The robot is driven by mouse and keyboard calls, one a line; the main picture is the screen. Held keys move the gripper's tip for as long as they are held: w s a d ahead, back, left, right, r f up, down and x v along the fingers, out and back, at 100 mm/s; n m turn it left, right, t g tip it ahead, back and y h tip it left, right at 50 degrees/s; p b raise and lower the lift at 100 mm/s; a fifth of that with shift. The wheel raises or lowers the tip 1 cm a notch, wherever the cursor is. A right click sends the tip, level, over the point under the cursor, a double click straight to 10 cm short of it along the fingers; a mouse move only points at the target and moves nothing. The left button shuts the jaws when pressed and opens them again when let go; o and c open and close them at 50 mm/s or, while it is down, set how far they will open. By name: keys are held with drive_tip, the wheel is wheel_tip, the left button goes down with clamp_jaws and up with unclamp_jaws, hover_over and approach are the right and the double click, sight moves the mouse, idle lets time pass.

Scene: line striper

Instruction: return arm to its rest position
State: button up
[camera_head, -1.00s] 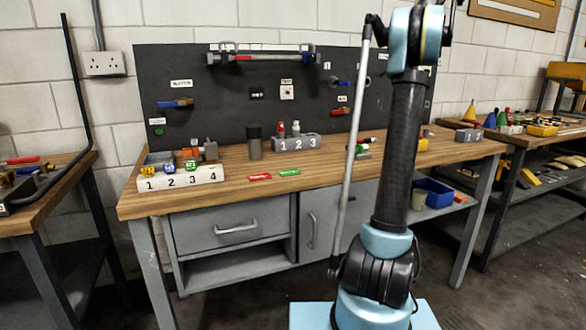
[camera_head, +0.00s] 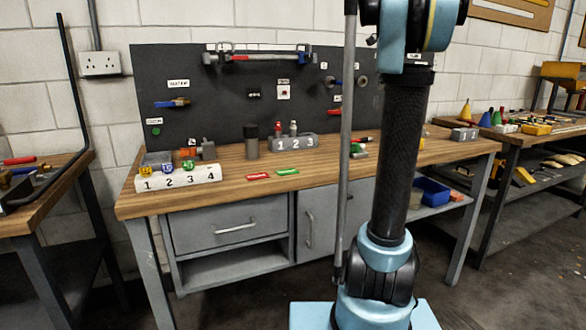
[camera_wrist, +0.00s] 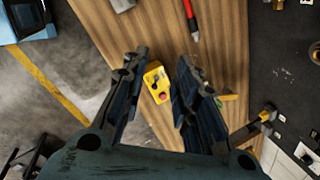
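My arm (camera_head: 400,150) stands upright in the head view, its upper joint cut off by the top edge of the picture. My gripper is outside the head view. In the wrist view my gripper (camera_wrist: 163,62) has its two dark fingers apart, with nothing held between them.
A workbench (camera_head: 345,170) stands behind my arm. It carries a white rack (camera_head: 180,180) numbered 1 to 4 with coloured pieces, a grey block (camera_head: 292,143) numbered 1 to 3, and red and green tags. A pegboard (camera_head: 215,110) rises behind. More benches stand left and right.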

drive_tip(key=s+a+f+n, duration=0.5)
drive_tip(key=s+f+n, duration=0.1)
drive_tip(key=s+f, duration=0.35)
drive_tip(key=s+a+f+n, duration=0.5)
drive_tip(key=s+a+f, duration=0.1)
drive_tip(key=s+f, duration=0.35)
drive_tip(key=s+a+f+n, duration=0.1)
drive_tip(key=s+f+n, duration=0.4)
drive_tip(key=s+f, duration=0.3)
drive_tip(key=s+a+f+n+g, duration=0.1)
drive_tip(key=s+f+n, duration=0.3)
drive_tip(key=s+f, duration=0.5)
wheel_tip(320, 180, down, 6)
drive_tip(key=shift+a+f+n, duration=0.1)
drive_tip(key=shift+a+n, duration=0.3)
drive_tip(key=shift+a, duration=0.3)
drive_tip(key=shift+w+f, duration=0.2)
drive_tip(key=shift+w, duration=0.3)
